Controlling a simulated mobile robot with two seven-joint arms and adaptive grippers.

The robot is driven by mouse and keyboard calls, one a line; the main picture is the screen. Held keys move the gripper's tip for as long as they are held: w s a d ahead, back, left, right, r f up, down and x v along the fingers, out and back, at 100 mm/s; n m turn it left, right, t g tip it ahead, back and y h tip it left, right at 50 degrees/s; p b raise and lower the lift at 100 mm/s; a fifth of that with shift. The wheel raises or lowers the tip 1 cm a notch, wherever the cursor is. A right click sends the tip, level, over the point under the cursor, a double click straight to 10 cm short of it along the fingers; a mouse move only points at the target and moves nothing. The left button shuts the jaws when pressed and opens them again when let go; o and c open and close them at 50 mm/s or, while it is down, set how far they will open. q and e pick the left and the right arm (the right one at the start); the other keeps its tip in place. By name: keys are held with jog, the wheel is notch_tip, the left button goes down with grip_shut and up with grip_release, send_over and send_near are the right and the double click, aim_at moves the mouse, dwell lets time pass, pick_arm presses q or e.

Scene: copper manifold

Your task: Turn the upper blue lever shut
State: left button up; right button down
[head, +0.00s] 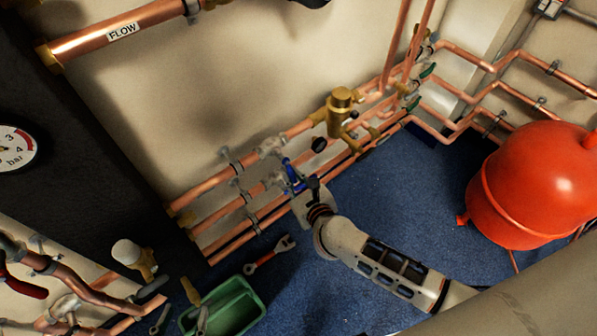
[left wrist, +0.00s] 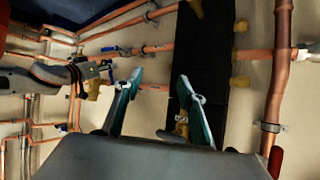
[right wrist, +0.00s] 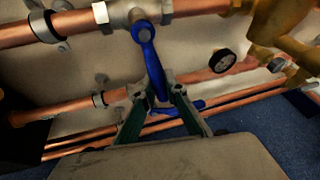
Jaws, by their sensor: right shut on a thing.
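The upper blue lever (right wrist: 150,62) hangs from a grey valve on the upper copper pipe in the right wrist view, crosswise to that pipe. It also shows in the head view (head: 288,166). My right gripper (right wrist: 162,97) is shut on its free end. The lower blue lever (right wrist: 188,106) is partly hidden behind the fingers. In the head view, my right gripper (head: 301,188) largely covers the levers' lower ends. My left gripper (left wrist: 158,92) is open and empty in the left wrist view, away from the levers; I do not make it out in the head view.
A brass fitting (head: 340,103) and a black round gauge (right wrist: 222,61) sit right of the levers. A red wrench (head: 270,256) and green tray (head: 232,309) lie below. A red tank (head: 530,185) stands right. Blue floor is open between pipes and tank.

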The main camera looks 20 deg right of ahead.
jog(key=shift+a+r+m+g+y, duration=0.2)
jog(key=shift+a+m+g+y, duration=0.1)
jog(key=shift+a+m, duration=0.25)
pick_arm(q)
jog(key=shift+s+a+f+p, duration=0.35)
jog(key=shift+s+a+f, duration=0.05)
jog(key=shift+a+f, duration=0.1)
pick_arm(e)
jog(key=shift+s+a+f+m+y, duration=0.1)
jog(key=shift+s+a+m+y, duration=0.1)
jog(key=shift+m+y, duration=0.1)
pick_arm(q)
jog(key=shift+w+r, duration=0.1)
pick_arm(e)
jog(key=shift+a, duration=0.15)
jog(key=c, duration=2)
grip_release()
pick_arm(q)
jog(key=shift+r, duration=0.1)
pick_arm(e)
jog(key=shift+f, duration=0.1)
pick_arm(q)
jog(key=shift+w, duration=0.1)
pick_arm(e)
jog(key=shift+s, duration=0.15)
jog(key=v, duration=1.2)
